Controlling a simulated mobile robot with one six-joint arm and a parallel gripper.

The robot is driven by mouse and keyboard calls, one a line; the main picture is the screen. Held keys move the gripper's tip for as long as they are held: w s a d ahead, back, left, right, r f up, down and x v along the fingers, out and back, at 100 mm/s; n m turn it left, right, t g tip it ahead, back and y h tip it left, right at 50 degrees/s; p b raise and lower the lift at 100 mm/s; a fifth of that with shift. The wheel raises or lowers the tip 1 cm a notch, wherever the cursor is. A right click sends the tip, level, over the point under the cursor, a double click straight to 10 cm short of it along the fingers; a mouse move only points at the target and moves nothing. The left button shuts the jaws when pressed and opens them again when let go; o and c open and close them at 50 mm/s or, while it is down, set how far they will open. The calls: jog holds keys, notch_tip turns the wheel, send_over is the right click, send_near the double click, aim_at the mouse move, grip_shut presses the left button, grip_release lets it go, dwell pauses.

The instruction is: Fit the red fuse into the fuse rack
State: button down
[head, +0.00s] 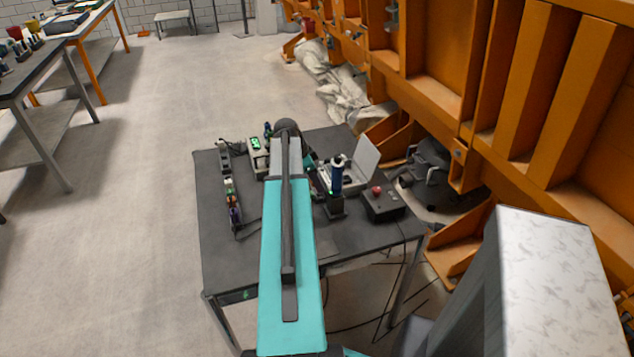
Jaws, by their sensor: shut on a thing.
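My teal and grey arm reaches from the bottom of the head view over the dark table (228,262). It covers the middle of the table. My gripper cannot be made out behind the arm, nor can anything it may hold. I cannot pick out the red fuse. A narrow row of small coloured parts (233,203) stands at the table's left. A small grey upright piece (224,157) is behind it. I cannot tell which of these, if either, is the fuse rack.
Right of my arm stand a blue cylinder (336,176) with a pale top, an open pale case (363,160) and a dark box with a red button (377,190). A device with a green display (255,144) is at the back left. The table's front left is clear. Orange steelwork (450,90) rises at right.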

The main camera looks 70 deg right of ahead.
jog(key=shift+f+b, duration=0.85)
jog(key=shift+f, duration=0.4)
dwell(0.8)
jog(key=c, duration=1)
grip_release()
jog(key=shift+r, duration=0.15)
jog(key=shift+d+r, duration=0.1)
jog(key=shift+r, duration=0.3)
jog(key=shift+r+p, duration=1.85)
jog(key=shift+r, duration=1.6)
